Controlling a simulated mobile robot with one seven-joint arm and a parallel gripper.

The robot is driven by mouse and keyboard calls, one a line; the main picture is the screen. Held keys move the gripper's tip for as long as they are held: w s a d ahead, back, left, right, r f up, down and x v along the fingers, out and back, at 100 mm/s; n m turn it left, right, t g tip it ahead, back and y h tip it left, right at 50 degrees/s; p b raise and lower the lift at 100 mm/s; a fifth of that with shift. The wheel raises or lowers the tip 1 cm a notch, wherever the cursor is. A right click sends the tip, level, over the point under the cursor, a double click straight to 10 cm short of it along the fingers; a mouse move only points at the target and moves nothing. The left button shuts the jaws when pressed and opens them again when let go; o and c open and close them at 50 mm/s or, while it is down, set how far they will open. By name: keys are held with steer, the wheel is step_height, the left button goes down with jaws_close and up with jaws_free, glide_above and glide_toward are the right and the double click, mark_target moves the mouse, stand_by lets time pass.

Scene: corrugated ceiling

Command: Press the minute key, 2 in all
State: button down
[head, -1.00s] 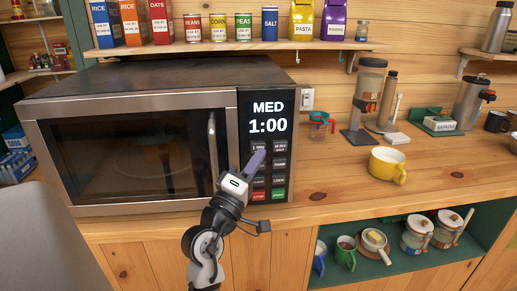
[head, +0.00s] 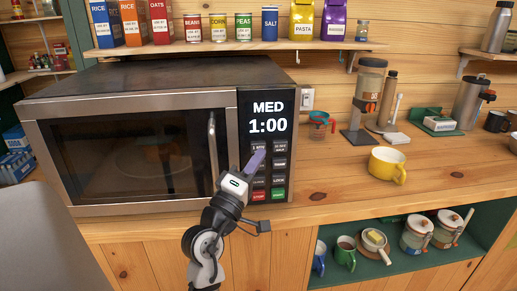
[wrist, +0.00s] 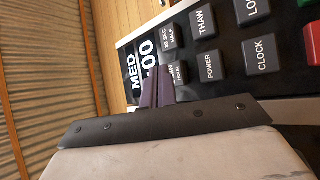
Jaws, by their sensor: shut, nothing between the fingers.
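The microwave (head: 140,98) stands on the counter with its door shut. Its display (head: 268,116) reads MED 1:00. The minute key (head: 258,146) is at the top left of the keypad, and in the wrist view the minute key (wrist: 181,74) is partly hidden behind my fingers. My gripper (head: 261,153) is shut and empty, its purple fingertips at the lower edge of that key. The fingertips also show in the wrist view (wrist: 157,72), right beside the key. I cannot tell whether they touch it.
Close around are the 30 SEC key (wrist: 170,38), the power key (wrist: 208,66) and the thaw key (wrist: 203,23). The door handle (head: 212,148) stands out left of the keypad. A yellow mug (head: 384,164) is on the counter to the right.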

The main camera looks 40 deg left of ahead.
steer(key=shift+w, duration=0.1)
steer(key=shift+w+a, duration=0.2)
steer(key=shift+a, duration=0.1)
steer(key=shift+w+a, duration=0.25)
steer(key=shift+a, duration=0.05)
stand_by(0.6)
steer(key=shift+s+d, duration=0.55)
steer(key=shift+d, duration=0.05)
stand_by(0.3)
steer(key=shift+s+d, duration=0.8)
steer(key=shift+d, duration=0.2)
steer(key=shift+s+d, duration=0.8)
steer(key=shift+d, duration=0.15)
